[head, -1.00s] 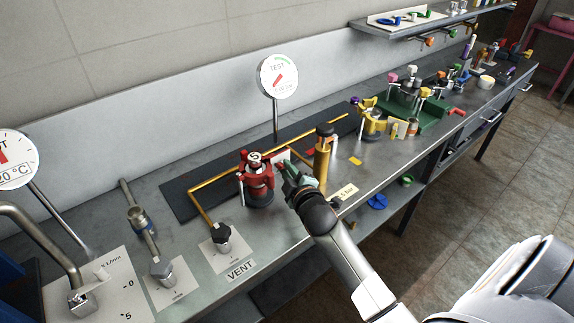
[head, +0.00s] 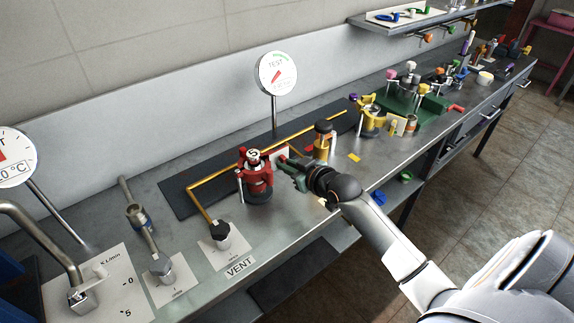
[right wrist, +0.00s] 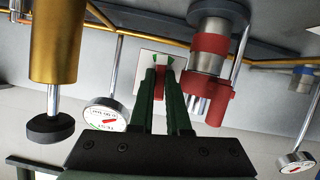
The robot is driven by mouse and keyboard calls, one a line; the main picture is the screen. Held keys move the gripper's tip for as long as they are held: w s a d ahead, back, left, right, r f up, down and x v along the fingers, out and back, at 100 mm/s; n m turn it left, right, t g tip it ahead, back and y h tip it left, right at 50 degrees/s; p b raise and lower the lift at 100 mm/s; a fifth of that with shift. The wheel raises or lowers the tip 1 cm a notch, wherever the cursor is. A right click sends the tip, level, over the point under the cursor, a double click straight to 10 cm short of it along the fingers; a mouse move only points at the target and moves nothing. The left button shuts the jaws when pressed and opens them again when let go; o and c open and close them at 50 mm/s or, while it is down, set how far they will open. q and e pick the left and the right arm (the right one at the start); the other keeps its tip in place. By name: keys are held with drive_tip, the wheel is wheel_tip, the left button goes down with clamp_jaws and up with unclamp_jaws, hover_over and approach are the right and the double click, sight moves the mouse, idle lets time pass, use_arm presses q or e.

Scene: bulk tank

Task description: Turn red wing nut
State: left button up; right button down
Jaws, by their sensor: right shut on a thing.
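The red wing nut (right wrist: 160,84) shows between the two dark green fingers in the right wrist view. My right gripper (right wrist: 161,75) is shut on it. In the head view my right gripper (head: 284,162) reaches in from the right, just beside the red clamp-like fitting (head: 256,178); the wing nut is mostly hidden there. The red fitting (right wrist: 208,75) stands just right of the fingers in the right wrist view, which is upside down. My left gripper is in neither view.
A brass cylinder (head: 323,142) stands close behind and right of my gripper. A TEST gauge (head: 277,74) rises behind the red fitting. Brass pipes (head: 225,176) run over a dark mat. A black valve knob (head: 220,231) stands in front by the VENT label (head: 240,267).

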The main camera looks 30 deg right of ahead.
drive_tip(key=shift+m+y, duration=0.3)
drive_tip(key=shift+m, duration=0.1)
idle(0.3)
drive_tip(key=c, duration=0.9)
unclamp_jaws()
drive_tip(key=v, duration=1.2)
drive_tip(key=shift+s+r+b, duration=0.15)
drive_tip(key=shift+s+b, duration=0.05)
drive_tip(key=shift+b, duration=0.1)
